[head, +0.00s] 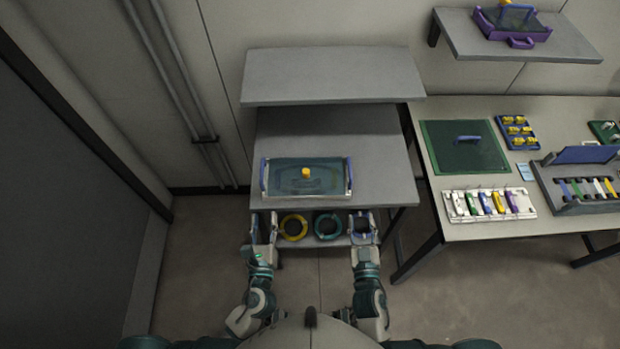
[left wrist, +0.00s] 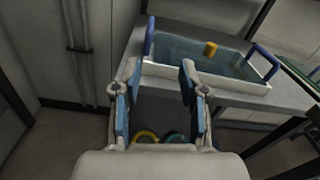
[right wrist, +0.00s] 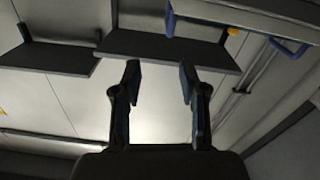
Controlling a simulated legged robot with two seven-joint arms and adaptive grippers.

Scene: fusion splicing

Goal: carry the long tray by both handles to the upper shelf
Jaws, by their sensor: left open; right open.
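The long tray (head: 280,193) is pale-rimmed with a dark teal inside, a blue handle at each end and a yellow piece (head: 306,173) in its middle. It rests on the table's main top below the upper shelf (head: 330,75). It also shows in the left wrist view (left wrist: 200,78) and, at the top right, in the right wrist view (right wrist: 250,17). My left gripper (head: 263,228) is open and empty, in front of the tray's left end. My right gripper (head: 362,227) is open and empty, in front of its right end. Neither touches a handle.
The upper shelf is bare. A yellow ring (head: 293,228) and a teal ring (head: 328,227) lie on a low shelf between my grippers. At right, a workbench (head: 440,170) holds several items; a wall shelf (head: 470,40) above carries a purple tray (head: 513,27).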

